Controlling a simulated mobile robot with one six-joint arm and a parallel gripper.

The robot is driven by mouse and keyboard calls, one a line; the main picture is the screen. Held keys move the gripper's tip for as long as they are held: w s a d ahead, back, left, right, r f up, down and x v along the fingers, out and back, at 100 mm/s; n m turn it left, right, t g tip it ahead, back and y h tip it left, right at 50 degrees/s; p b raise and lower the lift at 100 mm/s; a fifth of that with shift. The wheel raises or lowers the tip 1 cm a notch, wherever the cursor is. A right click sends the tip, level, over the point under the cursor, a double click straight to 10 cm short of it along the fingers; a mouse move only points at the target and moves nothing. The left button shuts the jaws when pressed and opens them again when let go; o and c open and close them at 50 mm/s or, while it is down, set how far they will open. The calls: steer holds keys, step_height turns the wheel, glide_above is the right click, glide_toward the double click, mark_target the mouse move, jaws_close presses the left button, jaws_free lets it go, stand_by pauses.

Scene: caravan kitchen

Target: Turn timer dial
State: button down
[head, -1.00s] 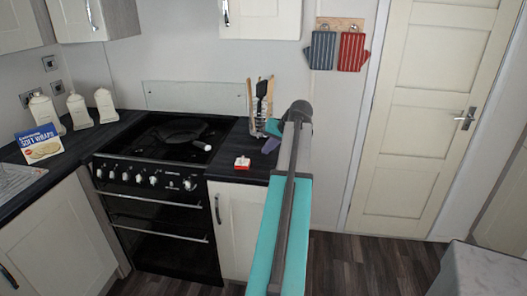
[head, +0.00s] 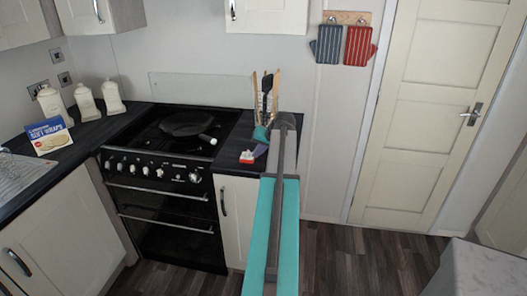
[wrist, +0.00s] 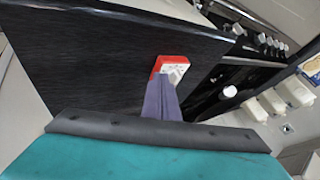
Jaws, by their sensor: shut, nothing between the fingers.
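A small red and white block (head: 247,157), which looks like the timer, sits on the dark worktop right of the cooker. In the wrist view the timer (wrist: 174,67) shows a red side and a pale face, just beyond my fingertips. Its dial is too small to make out. My gripper (head: 259,150) has purple fingers, shut and empty, beside the timer on its right. In the wrist view my gripper (wrist: 164,84) overlaps the timer's lower edge; I cannot tell whether they touch.
A black cooker (head: 165,165) with a pan (head: 186,124) on its hob stands left of the timer. A utensil holder (head: 265,105) stands behind my gripper. White canisters (head: 87,102) and a wraps box (head: 49,136) are at the left. The floor by the door is clear.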

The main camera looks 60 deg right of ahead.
steer(key=shift+w+a, duration=0.25)
steer(key=shift+w, duration=0.4)
